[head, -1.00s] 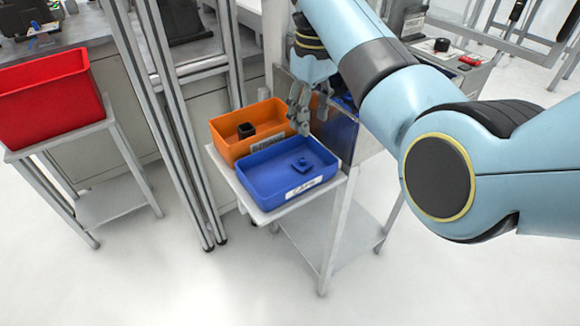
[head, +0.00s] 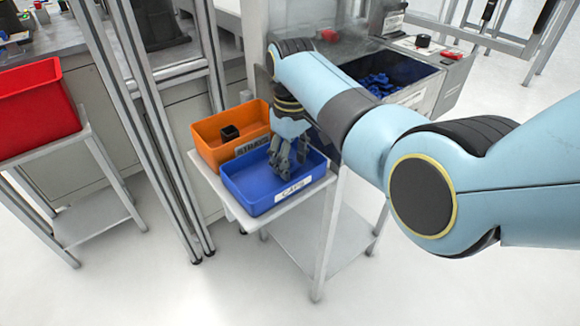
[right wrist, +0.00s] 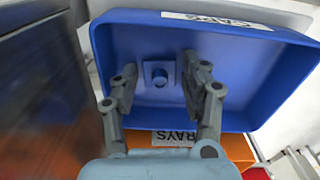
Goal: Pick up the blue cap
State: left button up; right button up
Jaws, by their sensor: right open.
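The blue cap (right wrist: 158,76) is a small square piece with a round boss, lying on the floor of the blue bin marked CAPS (head: 250,196). In the right wrist view the blue bin (right wrist: 245,60) fills much of the picture. My right gripper (head: 284,168) points down into the blue bin. It is open, and in the right wrist view its two fingers (right wrist: 158,65) stand on either side of the cap with gaps. The cap is hidden behind the gripper in the head view. My left gripper is not in view.
An orange bin (head: 208,150) with a black block (head: 230,132) stands beside the blue bin on a small white table (head: 205,172). A red bin (head: 38,105) stands at the left. Blue pieces (head: 378,84) lie in a container at the back. Metal posts rise behind the table.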

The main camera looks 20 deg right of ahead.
jog(key=shift+c, duration=0.2)
jog(key=c, duration=0.5)
